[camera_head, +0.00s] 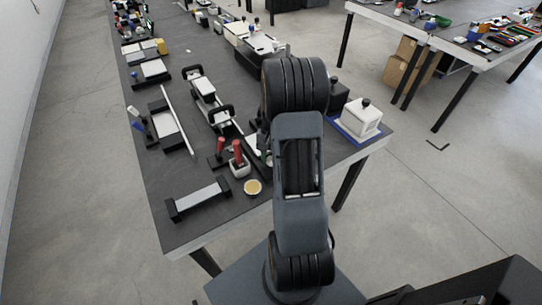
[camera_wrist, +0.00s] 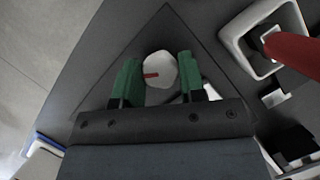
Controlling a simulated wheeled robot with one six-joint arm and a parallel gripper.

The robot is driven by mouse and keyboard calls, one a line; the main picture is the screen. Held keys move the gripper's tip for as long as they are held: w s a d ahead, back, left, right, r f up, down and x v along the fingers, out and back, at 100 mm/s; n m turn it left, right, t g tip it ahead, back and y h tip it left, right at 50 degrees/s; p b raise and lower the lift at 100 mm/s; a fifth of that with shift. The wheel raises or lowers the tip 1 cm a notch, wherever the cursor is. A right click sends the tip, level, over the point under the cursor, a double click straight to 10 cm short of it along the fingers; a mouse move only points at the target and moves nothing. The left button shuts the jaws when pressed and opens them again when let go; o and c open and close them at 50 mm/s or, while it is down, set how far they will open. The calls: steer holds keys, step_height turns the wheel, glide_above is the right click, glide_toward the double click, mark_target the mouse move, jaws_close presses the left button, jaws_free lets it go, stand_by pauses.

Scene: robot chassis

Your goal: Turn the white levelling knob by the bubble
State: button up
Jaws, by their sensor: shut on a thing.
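In the wrist view the white levelling knob (camera_wrist: 162,64) is a rounded white piece with a short red mark on it. It sits over a dark triangular plate (camera_wrist: 166,27). My gripper (camera_wrist: 160,75) has green finger pads, one on each side of the knob, and is shut on it. I cannot make out the bubble in either view. In the head view my arm hides the knob and the gripper.
A white square holder (camera_wrist: 232,42) with a red handle (camera_wrist: 295,52) stands right of the plate. A white box (camera_head: 361,117) stands right.

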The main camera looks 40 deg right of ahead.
steer(key=n+g+h, duration=0.1)
steer(key=n, duration=0.3)
steer(key=shift+w+n+p, duration=0.1)
steer(key=shift+n+p, duration=0.2)
steer(key=shift+h, duration=0.3)
steer(key=o, duration=0.9)
steer(key=shift+r, duration=0.1)
steer(key=v, duration=1.3)
steer(key=shift+w+r, duration=0.2)
steer(key=shift+r, duration=0.1)
